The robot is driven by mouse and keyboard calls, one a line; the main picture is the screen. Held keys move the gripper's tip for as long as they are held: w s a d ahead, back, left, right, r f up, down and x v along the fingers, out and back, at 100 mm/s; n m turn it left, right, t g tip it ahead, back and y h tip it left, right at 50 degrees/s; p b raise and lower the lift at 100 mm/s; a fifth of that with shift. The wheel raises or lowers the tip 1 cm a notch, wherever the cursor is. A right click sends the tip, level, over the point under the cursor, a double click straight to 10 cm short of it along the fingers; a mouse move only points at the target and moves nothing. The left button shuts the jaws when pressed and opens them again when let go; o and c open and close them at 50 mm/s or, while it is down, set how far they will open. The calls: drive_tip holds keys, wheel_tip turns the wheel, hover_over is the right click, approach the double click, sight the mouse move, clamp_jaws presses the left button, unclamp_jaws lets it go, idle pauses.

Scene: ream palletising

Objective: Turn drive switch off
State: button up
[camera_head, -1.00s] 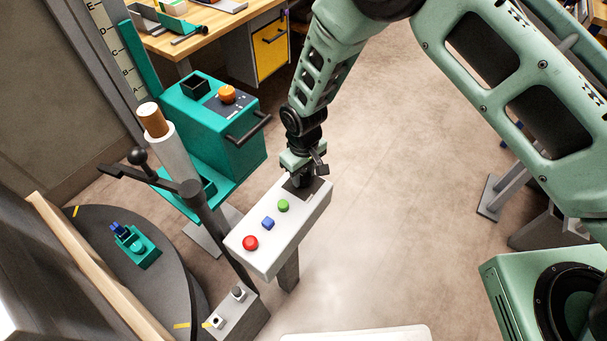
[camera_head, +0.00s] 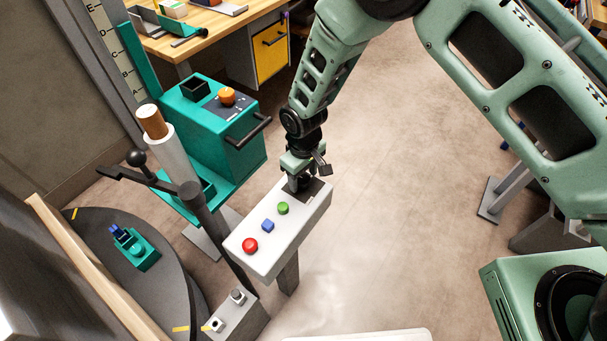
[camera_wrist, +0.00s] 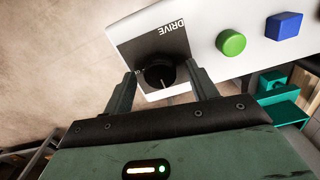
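The drive switch (camera_wrist: 160,73) is a round black knob on a dark plate lettered DRIVE, at one end of a white control box (camera_head: 262,254). In the wrist view my gripper (camera_wrist: 163,80) has its two fingers apart, one on each side of the knob. I cannot tell whether either finger touches it. In the head view my gripper (camera_head: 303,183) is at the far end of the box, hiding most of the knob. A thin pale line shows on the knob in the wrist view.
The box also carries a green button (camera_head: 283,208), a blue square button (camera_head: 268,226) and a red button (camera_head: 250,246). A dark post with a lever (camera_head: 190,195) stands left of the box, beside a round turntable (camera_head: 95,225).

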sight(303, 179)
drive_tip(key=shift+r, duration=0.1)
wheel_tip(303, 179, up, 17)
drive_tip(key=b, duration=0.1)
drive_tip(key=shift+r+b, duration=0.15)
drive_tip(key=shift+b, duration=0.25)
idle(0.4)
